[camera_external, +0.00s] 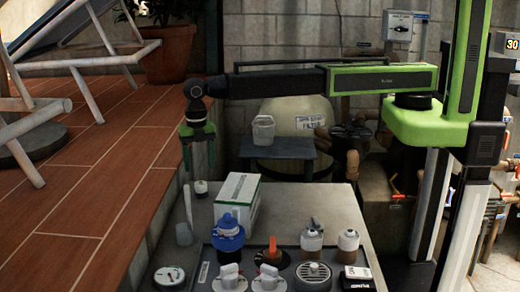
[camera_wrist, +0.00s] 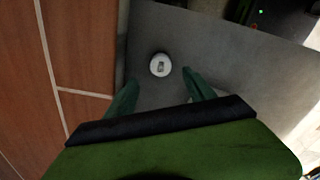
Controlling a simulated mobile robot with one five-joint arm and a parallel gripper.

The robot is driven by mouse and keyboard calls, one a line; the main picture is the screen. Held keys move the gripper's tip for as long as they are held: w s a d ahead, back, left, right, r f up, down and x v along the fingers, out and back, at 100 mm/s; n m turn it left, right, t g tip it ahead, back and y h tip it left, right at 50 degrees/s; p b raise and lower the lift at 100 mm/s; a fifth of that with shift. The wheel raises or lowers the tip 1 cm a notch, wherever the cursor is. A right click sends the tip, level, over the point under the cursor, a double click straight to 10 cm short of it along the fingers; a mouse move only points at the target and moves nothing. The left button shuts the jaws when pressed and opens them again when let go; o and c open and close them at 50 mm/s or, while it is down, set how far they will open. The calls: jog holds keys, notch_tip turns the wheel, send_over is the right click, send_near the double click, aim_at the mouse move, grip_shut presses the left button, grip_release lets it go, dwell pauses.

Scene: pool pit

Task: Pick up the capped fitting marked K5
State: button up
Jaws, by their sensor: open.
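A small round white capped fitting (camera_external: 201,188) with a dark lower part stands on the grey table near its far left corner. In the wrist view the white cap (camera_wrist: 160,65) has a small dark mark too blurred to read. It lies just ahead of the space between my fingertips. My gripper (camera_external: 198,160) hangs pointing down above the fitting, with a gap between them. In the wrist view its green fingers (camera_wrist: 157,85) are spread apart with nothing between them.
A white and green box (camera_external: 238,200) stands right of the fitting. A slim pale upright item (camera_external: 185,222) stands in front of it.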

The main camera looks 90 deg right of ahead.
aim_at(201, 183)
notch_tip(201, 183, down, 10)
jog(key=b, duration=0.8)
jog(key=shift+d+r, duration=0.1)
jog(key=shift+r, duration=0.3)
grip_shut()
